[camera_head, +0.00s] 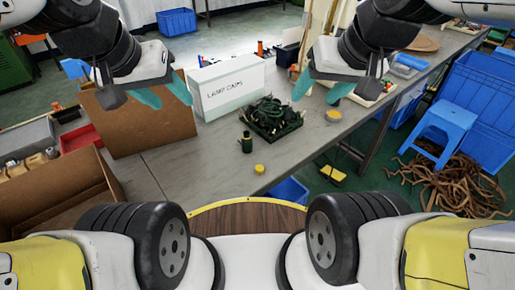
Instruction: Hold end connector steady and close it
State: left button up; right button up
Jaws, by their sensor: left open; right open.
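A small dark green cylindrical piece, perhaps the end connector (247,143), stands upright on the grey table in the head view. A small yellow cap (259,169) lies on the table just in front of it, apart from it. A dark tray with a tangle of dark green parts (270,118) sits behind. My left gripper (163,97) has teal fingers and is open and empty, above the left of the table beside the white box. My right gripper (319,92) is open and empty, above the table to the right of the dark tray. Neither gripper touches the connector.
A white box marked LAMP CAPS (228,88) stands behind the tray. A brown cardboard box (140,122) stands at the left. A yellow round item (333,115) lies near the table's right edge. A blue stool (440,132) stands right.

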aim_at(246, 143)
jog(key=k+l+u, duration=0.1)
jog(key=l+u, duration=0.3)
jog(key=k+l+u, duration=0.15)
jog(key=l+u, duration=0.2)
jog(key=k+l+u, duration=0.2)
jog(key=u, duration=0.2)
